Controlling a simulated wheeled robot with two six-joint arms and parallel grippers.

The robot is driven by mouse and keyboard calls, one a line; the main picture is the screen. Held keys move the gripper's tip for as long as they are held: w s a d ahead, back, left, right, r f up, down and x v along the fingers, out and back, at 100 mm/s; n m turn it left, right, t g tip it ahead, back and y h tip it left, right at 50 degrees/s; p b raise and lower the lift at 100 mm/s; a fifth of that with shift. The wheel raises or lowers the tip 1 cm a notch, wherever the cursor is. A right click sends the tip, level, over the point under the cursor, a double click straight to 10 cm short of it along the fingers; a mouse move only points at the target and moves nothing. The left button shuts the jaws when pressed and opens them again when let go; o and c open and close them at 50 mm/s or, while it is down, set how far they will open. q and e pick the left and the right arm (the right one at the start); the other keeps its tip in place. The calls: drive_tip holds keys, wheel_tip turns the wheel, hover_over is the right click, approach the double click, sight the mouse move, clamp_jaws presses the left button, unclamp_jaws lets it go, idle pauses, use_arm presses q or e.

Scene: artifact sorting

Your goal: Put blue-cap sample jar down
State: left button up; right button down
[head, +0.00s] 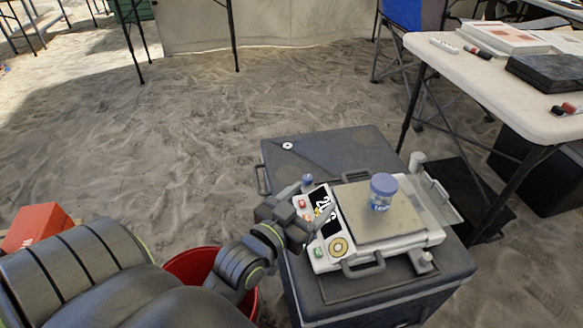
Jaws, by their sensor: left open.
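The blue-cap sample jar (382,194) stands upright on the square metal plate (357,226) of a white scale. The scale (429,236) sits on top of a dark case (283,180). Its display is partly covered by my left gripper (314,220), which is open and empty over the scale's front panel, to the left of the jar and apart from it. The fingers are small and partly hidden by the wrist. My right gripper is not in view.
A red bucket (190,266) stands left of the case, partly behind my left arm. A red box (36,228) is at the far left. A white table (450,70) with papers and a black case (548,74) stands at the upper right. Sandy ground is open behind the dark case.

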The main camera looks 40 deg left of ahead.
use_arm(q)
drive_tip(key=s+a+r+t+y, duration=0.1)
drive_tip(key=s+r+t, duration=0.1)
drive_tip(key=s, duration=0.3)
drive_tip(key=shift+s+a+r+n+y, duration=0.3)
drive_tip(key=shift+a+r+y, duration=0.1)
drive_tip(key=shift+r, duration=0.45)
drive_tip(key=shift+w, duration=0.1)
